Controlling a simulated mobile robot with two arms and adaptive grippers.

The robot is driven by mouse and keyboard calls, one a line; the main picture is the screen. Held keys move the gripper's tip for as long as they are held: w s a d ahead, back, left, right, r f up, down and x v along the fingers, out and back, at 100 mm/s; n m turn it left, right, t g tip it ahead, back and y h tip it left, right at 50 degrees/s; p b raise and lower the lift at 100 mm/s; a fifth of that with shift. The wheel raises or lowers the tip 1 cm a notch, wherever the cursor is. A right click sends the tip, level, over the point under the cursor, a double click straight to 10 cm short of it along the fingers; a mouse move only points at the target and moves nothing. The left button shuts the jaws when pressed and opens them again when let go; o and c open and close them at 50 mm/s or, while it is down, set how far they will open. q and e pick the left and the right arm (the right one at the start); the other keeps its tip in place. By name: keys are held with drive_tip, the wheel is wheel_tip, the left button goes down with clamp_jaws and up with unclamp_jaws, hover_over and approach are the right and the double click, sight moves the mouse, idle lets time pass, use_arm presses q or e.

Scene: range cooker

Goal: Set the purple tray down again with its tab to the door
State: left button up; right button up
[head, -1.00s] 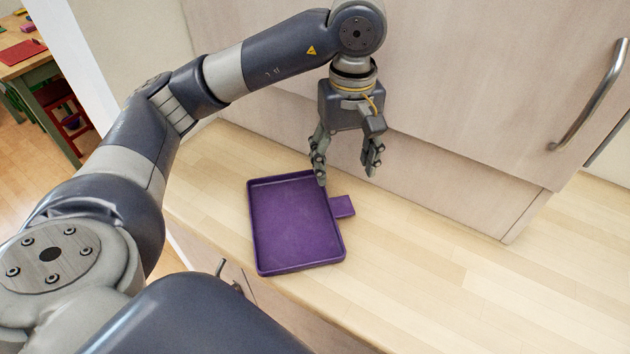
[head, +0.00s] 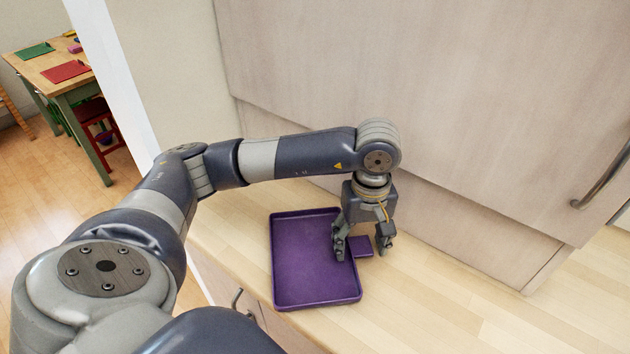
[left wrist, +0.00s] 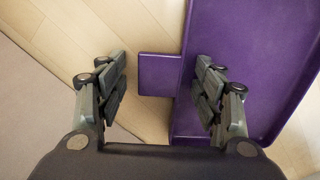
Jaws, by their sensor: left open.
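The purple tray (head: 303,272) lies flat on the pale wooden counter, a shallow rectangle with a raised rim. Its small flat tab (head: 363,246) sticks out from the right long side, towards the wood-panelled cabinet front. My left gripper (head: 362,252) points down, open, at the tab, one finger over the tray's rim side and the other beyond the tab. The left wrist view shows the tab (left wrist: 160,76) between the two spread fingers, with the tray (left wrist: 262,50) on the right. Whether the fingertips touch anything cannot be told. My right gripper is not in view.
The cabinet front (head: 420,90) rises close behind the gripper, with a metal handle (head: 603,182) at the far right. The counter (head: 440,305) is clear to the right of the tray. A table (head: 70,75) stands far off at the upper left.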

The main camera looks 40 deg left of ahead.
use_arm(q)
clamp_jaws()
drive_tip(key=shift+r, duration=0.1)
